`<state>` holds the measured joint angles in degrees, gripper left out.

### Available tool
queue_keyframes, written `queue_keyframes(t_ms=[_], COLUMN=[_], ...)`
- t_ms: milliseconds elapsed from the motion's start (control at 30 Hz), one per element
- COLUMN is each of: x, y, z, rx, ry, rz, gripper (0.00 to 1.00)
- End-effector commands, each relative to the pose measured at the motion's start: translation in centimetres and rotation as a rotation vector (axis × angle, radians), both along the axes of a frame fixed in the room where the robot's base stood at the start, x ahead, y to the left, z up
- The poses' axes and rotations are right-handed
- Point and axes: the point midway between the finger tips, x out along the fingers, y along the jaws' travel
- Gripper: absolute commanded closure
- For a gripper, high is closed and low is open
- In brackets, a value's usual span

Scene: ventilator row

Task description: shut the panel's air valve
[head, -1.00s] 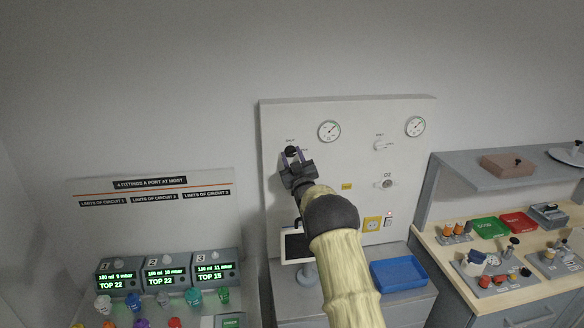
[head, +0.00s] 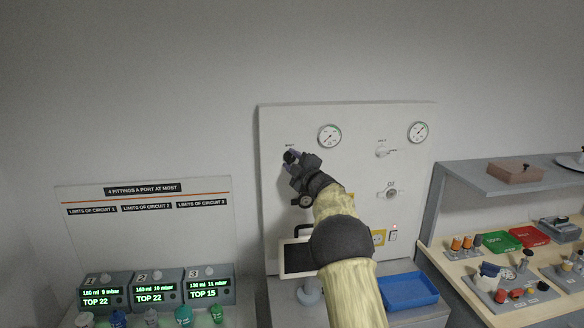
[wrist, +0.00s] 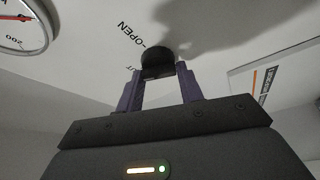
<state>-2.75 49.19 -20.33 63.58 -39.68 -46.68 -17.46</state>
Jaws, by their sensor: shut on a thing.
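The white wall panel (head: 350,230) stands in the middle of the head view. A dark valve knob (head: 289,156) sits at its upper left; it shows black in the wrist view (wrist: 157,60). My gripper (head: 292,159) is shut on this knob, its two purple-grey fingers (wrist: 159,80) reaching it from either side. The word OPEN and part of another word, probably SHUT, are printed beside the knob. The knob's exact turn is hard to tell because the fingers cover part of it.
Two gauges, left (head: 330,135) and right (head: 418,132), and a second, pale valve (head: 382,152) are on the panel. A monitor (head: 298,257) and a blue tray (head: 409,291) are below. A shelf and bench stand right, display boxes left.

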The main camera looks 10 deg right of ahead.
Motion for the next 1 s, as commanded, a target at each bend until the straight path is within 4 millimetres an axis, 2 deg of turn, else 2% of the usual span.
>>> queue_keyframes(t_ms=[300, 500, 1000], x=[0.02, 0.02, 0.03], y=[0.05, 0.09, 0.11], z=[0.07, 0.02, -0.09], rx=[-0.260, -0.358, -0.406], ry=[0.002, 0.002, 0.003], rz=[0.000, 0.002, 0.002], gripper=[0.86, 0.86, 0.86])
